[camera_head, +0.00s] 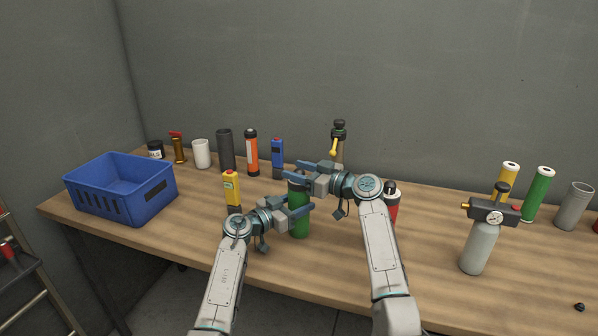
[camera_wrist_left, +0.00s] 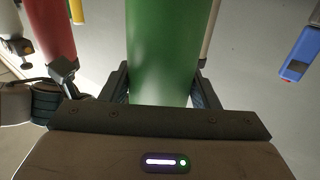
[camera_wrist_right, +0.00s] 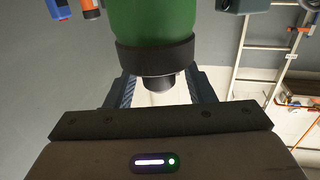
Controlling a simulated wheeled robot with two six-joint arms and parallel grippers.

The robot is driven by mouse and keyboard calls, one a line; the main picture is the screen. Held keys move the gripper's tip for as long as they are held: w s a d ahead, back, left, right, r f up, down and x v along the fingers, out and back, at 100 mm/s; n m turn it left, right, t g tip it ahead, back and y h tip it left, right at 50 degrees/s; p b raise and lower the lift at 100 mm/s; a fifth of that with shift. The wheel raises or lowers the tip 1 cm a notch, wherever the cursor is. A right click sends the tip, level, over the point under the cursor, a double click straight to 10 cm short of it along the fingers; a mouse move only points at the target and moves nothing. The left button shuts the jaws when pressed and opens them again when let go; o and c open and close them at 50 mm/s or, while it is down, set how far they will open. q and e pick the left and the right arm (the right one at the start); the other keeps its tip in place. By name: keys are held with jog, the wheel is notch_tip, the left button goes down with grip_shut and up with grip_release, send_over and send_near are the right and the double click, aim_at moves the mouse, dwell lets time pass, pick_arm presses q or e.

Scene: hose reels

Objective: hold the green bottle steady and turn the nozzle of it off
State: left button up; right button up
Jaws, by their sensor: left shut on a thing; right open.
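The green bottle (camera_head: 300,226) stands upright on the wooden table near its front edge. My left gripper (camera_head: 297,211) is shut on its body from the front left; the left wrist view shows the green body (camera_wrist_left: 163,45) between both fingers. My right gripper (camera_head: 300,175) is at the bottle's top, just above the left one, and hides most of the nozzle in the head view. In the right wrist view the black nozzle (camera_wrist_right: 158,83), below a black collar (camera_wrist_right: 155,55), lies between the open fingers, with a gap visible on each side.
A yellow device (camera_head: 232,188) stands close left of the bottle, and a red bottle (camera_head: 391,200) is partly behind my right arm. A bottle with a yellow lever (camera_head: 338,140) stands behind. A blue crate (camera_head: 120,190) is at left, a grey gauge bottle (camera_head: 480,245) at right.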

jog(key=shift+c, duration=0.2)
jog(key=c, duration=0.9)
jog(key=shift+m+t+h, duration=1.2)
jog(key=shift+m+t, duration=0.1)
jog(key=shift+t, duration=0.3)
jog(key=shift+m+t+h, duration=1.5)
jog(key=shift+m+h, duration=0.1)
jog(key=shift+h, duration=0.4)
jog(key=shift+f+h, duration=0.1)
jog(key=shift+h, duration=0.2)
